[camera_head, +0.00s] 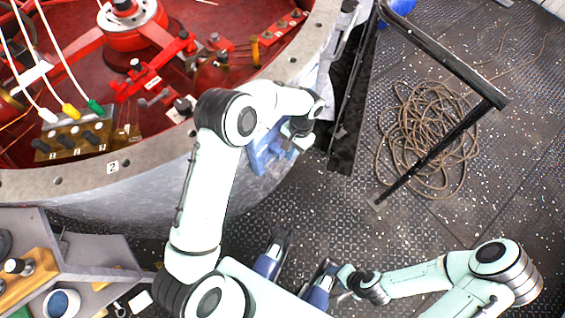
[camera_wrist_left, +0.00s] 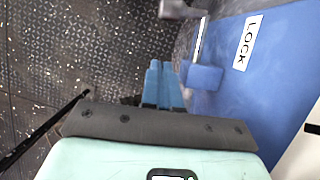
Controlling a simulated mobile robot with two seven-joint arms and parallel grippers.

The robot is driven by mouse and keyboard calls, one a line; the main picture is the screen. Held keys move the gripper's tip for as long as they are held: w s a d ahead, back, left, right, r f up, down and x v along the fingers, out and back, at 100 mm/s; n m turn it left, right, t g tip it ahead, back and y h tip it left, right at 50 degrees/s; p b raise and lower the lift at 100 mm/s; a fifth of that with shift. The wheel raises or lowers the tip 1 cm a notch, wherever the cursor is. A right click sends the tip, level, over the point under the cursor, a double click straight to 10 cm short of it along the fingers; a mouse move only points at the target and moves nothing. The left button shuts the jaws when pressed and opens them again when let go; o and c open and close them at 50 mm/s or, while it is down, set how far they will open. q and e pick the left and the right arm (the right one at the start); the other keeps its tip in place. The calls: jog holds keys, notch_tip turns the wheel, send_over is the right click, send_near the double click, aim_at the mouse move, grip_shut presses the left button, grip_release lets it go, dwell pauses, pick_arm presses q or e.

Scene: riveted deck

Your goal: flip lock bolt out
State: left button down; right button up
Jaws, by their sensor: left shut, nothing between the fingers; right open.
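In the left wrist view a blue panel (camera_wrist_left: 275,85) carries a white LOCK label (camera_wrist_left: 245,43). Beside it is a small blue block (camera_wrist_left: 205,77) with a thin bright bar above it, perhaps the lock bolt; I cannot tell its exact position. My left gripper (camera_wrist_left: 160,68) has its blue fingers together and empty, just left of the block; whether they touch is unclear. In the head view the blue panel (camera_head: 259,160) shows on the drum's outer side, partly hidden by my left wrist. My right gripper (camera_head: 346,283) is open and empty, low over the deck.
The large round drum (camera_head: 120,185) with red inside fills the upper left. A black rail frame (camera_head: 450,60) stands at right, near coiled rope (camera_head: 425,135). A grey shelf unit (camera_head: 85,245) is at lower left. Deck between drum and right arm is open.

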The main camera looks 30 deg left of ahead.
aim_at(275, 174)
pick_arm(q)
jog(key=shift+s+a+f, duration=0.15)
jog(key=shift+s+f, duration=0.1)
jog(key=shift+s, duration=0.45)
jog(key=shift+s+a+f, duration=0.15)
jog(key=shift+s+f, duration=0.05)
jog(key=shift+s, duration=0.45)
jog(key=shift+s+a+f, duration=0.15)
jog(key=shift+s+f, duration=0.1)
jog(key=shift+s, duration=0.45)
pick_arm(e)
jog(key=shift+w+d+f, duration=0.15)
jog(key=shift+w, duration=0.05)
pick_arm(q)
jog(key=s, duration=0.3)
jog(key=shift+a, duration=0.2)
jog(key=shift+w+f, duration=0.1)
pick_arm(e)
jog(key=shift+s+a+r, duration=0.15)
jog(key=shift+s, duration=0.35)
jog(key=shift+s+a+r, duration=0.1)
jog(key=shift+s+r, duration=0.05)
jog(key=shift+s, duration=0.35)
